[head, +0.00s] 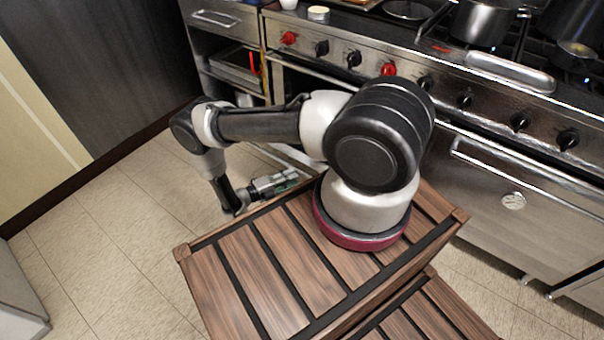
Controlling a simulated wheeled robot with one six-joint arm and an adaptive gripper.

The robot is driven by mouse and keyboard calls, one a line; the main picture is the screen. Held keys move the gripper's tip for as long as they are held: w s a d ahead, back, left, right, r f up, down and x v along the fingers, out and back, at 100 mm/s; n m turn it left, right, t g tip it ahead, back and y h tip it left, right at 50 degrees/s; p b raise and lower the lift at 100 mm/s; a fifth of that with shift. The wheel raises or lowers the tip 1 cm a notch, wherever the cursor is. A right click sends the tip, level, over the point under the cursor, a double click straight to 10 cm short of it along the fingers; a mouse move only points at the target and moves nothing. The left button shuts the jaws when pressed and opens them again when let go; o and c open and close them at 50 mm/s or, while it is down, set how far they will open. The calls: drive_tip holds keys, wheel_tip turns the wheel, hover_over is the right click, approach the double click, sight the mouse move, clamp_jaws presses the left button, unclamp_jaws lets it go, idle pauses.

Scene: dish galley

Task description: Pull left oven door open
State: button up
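The left oven (308,72) is in the head view behind my arm, below the knob panel. A dark gap shows under its top edge, and my arm hides most of its front. A pale metal strip (290,158) low behind my forearm looks like part of the left oven door; how far the door stands open cannot be told. My gripper (278,184) is low, beyond the far edge of my wooden deck, pointing right toward the oven front. Its fingertips are small and partly hidden, so I cannot tell whether they are apart or touching the door.
The right oven door (528,190) is shut, with a long bar handle (525,172). Red and black knobs line the panel (440,88); pots (485,22) stand on the range. An open shelf unit (225,65) stands left of it. Tiled floor (110,220) is clear at left.

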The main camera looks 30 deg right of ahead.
sight(303, 173)
drive_tip(key=shift+s+d+f, duration=0.1)
drive_tip(key=shift+d+f, duration=0.05)
drive_tip(key=shift+d, duration=1.45)
drive_tip(key=shift+s+d+f, duration=0.1)
drive_tip(key=shift+d, duration=1.45)
drive_tip(key=shift+f, duration=0.1)
clamp_jaws()
